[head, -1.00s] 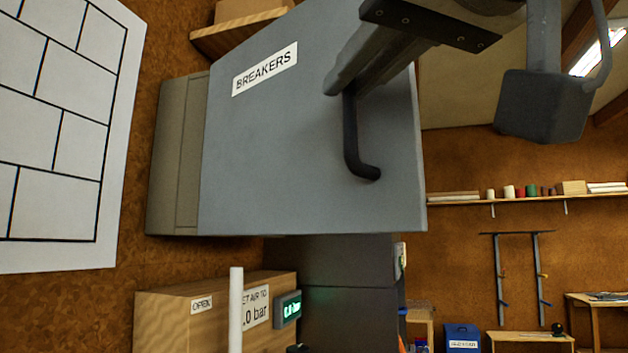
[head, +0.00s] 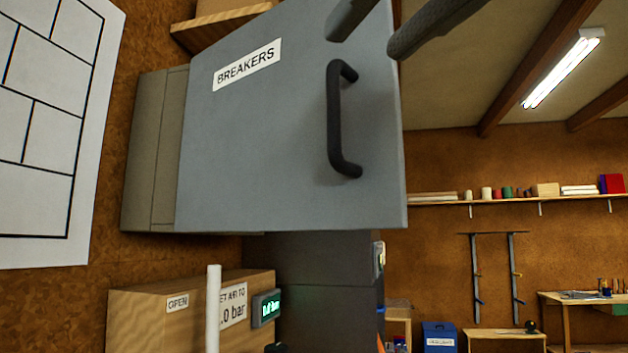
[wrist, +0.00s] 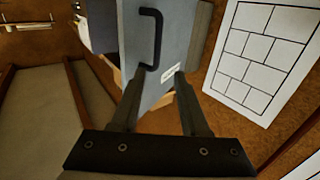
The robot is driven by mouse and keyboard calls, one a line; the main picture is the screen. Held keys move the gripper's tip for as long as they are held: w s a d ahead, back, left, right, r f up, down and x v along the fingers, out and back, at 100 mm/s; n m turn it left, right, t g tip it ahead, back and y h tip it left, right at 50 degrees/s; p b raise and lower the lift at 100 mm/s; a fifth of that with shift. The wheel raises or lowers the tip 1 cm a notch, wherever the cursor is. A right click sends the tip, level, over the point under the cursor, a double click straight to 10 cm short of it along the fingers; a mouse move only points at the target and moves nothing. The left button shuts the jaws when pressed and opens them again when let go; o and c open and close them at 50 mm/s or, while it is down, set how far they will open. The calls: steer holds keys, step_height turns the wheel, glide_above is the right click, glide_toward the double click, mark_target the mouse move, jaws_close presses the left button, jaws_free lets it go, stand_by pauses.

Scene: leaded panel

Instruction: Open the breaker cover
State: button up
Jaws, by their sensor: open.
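The breaker cover (head: 250,150) is a grey plate with a BREAKERS label and a black bar handle (head: 338,120). It stands swung out from the beige-grey breaker box (head: 145,150) on the wall at left. My gripper (head: 365,42) is open and empty, at the cover's top right, above the handle and apart from it; only its fingers show. In the wrist view, the fingertips (wrist: 158,72) point toward the cover, with the handle (wrist: 157,38) just beyond them. The inside of the box is hidden behind the cover.
A wooden box (head: 150,315) with an OPEN label, a white rod (head: 213,310) and a green display (head: 266,308) is below. A dark cabinet (head: 315,270) stands under the cover. A line-patterned sheet (head: 50,130) hangs at left. Right of the cover is open room.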

steer(key=v, duration=0.9)
steer(key=shift+s, duration=0.25)
steer(key=w+d+f+m+g+h, duration=0.15)
steer(key=w+f+g+h, duration=0.3)
steer(key=w+f, duration=1.55)
steer(key=s+d+f+m+g+h+p, duration=0.1)
steer(key=f+g, duration=0.6)
steer(key=f, duration=2.3)
steer(key=shift+s+d+f+m, duration=0.2)
steer(key=shift+d+m, duration=0.35)
steer(key=shift+d, duration=0.55)
steer(key=shift+d, duration=0.2)
